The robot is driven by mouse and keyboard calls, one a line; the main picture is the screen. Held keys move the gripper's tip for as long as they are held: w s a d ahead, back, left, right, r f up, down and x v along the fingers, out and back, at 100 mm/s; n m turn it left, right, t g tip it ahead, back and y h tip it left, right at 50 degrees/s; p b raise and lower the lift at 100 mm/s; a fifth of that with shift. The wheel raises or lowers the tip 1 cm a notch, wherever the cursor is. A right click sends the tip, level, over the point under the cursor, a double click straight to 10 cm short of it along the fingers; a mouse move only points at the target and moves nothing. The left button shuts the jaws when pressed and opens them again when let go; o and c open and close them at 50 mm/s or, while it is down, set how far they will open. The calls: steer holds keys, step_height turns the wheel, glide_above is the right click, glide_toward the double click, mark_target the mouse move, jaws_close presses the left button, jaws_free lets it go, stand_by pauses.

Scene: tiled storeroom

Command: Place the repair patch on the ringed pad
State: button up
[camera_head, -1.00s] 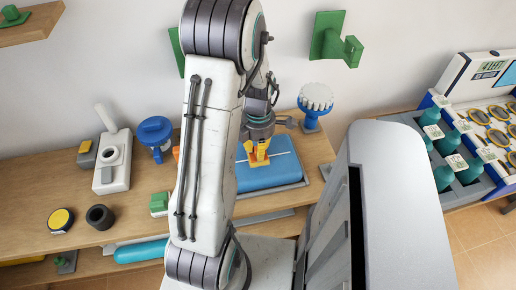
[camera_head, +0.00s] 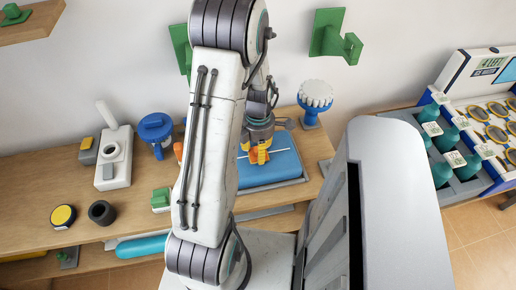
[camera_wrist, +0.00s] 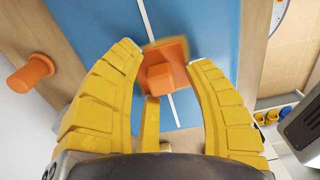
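A square orange piece with a raised block, which looks like the repair patch (camera_wrist: 163,76), shows between my fingertips in the wrist view, over a blue surface. In the head view orange (camera_head: 252,156) shows by my yellow fingers. My gripper (camera_wrist: 165,60) has its fingers spread on either side of the block, with gaps visible. I cannot tell whether the orange piece touches the blue surface. The blue panel (camera_head: 285,165) has a white line and lies in a grey tray at the bench's right end. No ring is clearly visible on it.
An orange peg (camera_wrist: 32,73) stands left of the panel. The bench (camera_head: 40,180) also holds a blue-topped piece (camera_head: 156,133), a white device (camera_head: 114,160), a green block (camera_head: 161,199) and a dark cup (camera_head: 101,212). A blue stand with a white knobbed top (camera_head: 315,95) is behind the panel.

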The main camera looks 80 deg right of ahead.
steer(key=shift+r, duration=0.1)
steer(key=shift+d+r, duration=0.1)
steer(key=shift+r, duration=0.4)
step_height(320, 180, up, 11)
steer(key=b, duration=0.2)
steer(key=shift+b, duration=0.3)
stand_by(0.7)
